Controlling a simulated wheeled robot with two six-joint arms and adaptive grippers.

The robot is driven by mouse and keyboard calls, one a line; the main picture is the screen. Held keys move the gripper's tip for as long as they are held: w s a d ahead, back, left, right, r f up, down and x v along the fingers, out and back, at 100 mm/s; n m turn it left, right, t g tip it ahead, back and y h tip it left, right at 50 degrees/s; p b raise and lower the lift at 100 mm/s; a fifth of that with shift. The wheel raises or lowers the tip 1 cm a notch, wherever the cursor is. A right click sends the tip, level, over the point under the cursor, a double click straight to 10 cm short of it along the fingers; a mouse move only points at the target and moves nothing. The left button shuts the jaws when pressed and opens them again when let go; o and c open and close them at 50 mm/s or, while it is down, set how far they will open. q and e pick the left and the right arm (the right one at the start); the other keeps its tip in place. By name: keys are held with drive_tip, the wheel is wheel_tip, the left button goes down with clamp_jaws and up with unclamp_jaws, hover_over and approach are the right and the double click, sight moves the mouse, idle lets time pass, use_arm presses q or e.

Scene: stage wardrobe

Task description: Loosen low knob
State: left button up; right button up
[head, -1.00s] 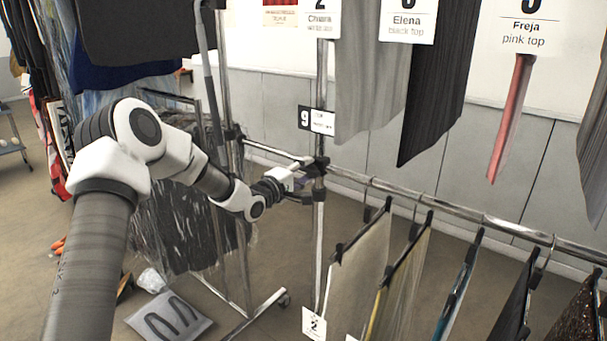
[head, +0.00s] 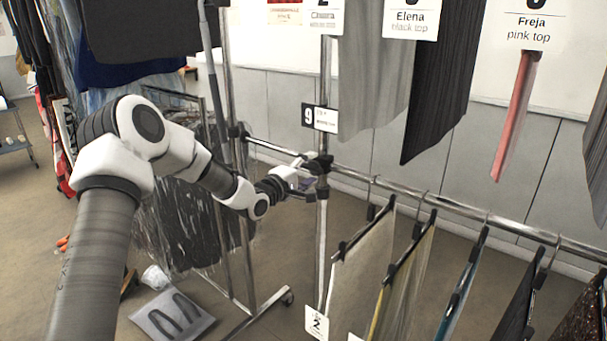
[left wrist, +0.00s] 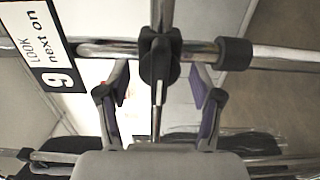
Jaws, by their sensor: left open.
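A black clamp with a knob (left wrist: 160,58) sits where the lower chrome rail meets the upright post. In the head view this clamp (head: 319,165) is at the centre, just right of my left gripper (head: 304,182). In the left wrist view my left gripper (left wrist: 160,98) is open. Its two fingers stand apart on either side of the line of the knob, with a gap to each side. I cannot tell how deep the knob sits between them. My right gripper is not in view.
A card marked 9 (head: 320,118) is fixed on the post above the clamp. Hangers with garments (head: 362,262) hang from the lower rail (head: 455,207) at right. Labelled tops (head: 440,95) hang above. A grey pad (head: 172,315) lies on the floor at lower left.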

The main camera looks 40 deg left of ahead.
use_arm(q)
drive_tip(key=s, duration=1.1)
drive_tip(key=shift+s+a, duration=0.2)
drive_tip(key=shift+a, duration=0.05)
